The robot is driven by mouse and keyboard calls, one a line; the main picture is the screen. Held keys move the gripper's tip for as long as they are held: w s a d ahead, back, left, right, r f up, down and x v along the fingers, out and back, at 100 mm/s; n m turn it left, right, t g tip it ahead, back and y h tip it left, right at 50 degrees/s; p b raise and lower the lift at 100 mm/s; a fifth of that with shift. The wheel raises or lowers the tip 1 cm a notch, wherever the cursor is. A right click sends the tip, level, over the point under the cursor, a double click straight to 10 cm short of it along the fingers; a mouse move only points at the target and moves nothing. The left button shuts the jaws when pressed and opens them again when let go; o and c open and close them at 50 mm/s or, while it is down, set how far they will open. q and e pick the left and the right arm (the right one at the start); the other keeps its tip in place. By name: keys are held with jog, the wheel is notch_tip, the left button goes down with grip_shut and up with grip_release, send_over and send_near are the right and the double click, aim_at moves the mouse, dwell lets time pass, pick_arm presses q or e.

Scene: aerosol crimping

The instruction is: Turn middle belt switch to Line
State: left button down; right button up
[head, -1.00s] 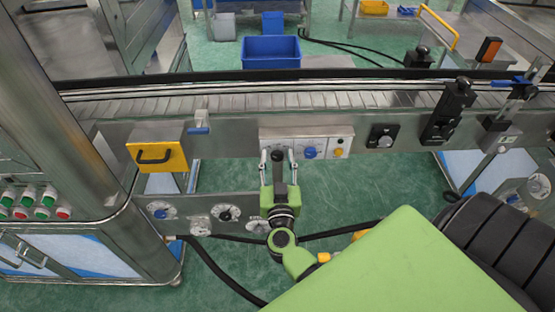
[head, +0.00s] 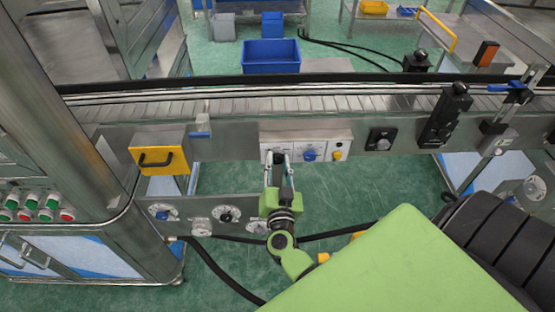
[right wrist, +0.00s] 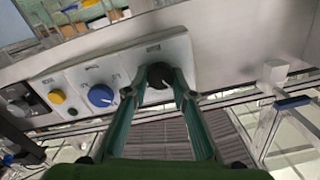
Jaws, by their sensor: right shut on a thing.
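A white control panel (head: 326,142) is mounted on the front side of the belt. It carries a black rotary switch at its left end, a blue knob (head: 310,154) and a yellow button (head: 337,155). My right gripper (head: 277,159) is at the left end of the panel, shut on the black switch. In the right wrist view the black switch (right wrist: 157,77) sits between the two green fingers, partly covered by them; its label is too small to read. The blue knob (right wrist: 101,96) is beside it. My left gripper is not in view.
The belt (head: 230,107) runs across above the panel. A yellow box with a black handle (head: 160,157) hangs to the left. Another black knob unit (head: 381,139) is to the right. A lower plate (head: 238,207) carries several dials. A blue bin (head: 271,53) stands behind.

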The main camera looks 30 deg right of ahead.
jog(key=m, duration=0.2)
jog(key=shift+m, duration=0.4)
jog(key=shift+f+m+p, duration=0.1)
jog(key=shift+m+p, duration=0.2)
jog(key=shift+m, duration=1.3)
jog(key=o, duration=1.1)
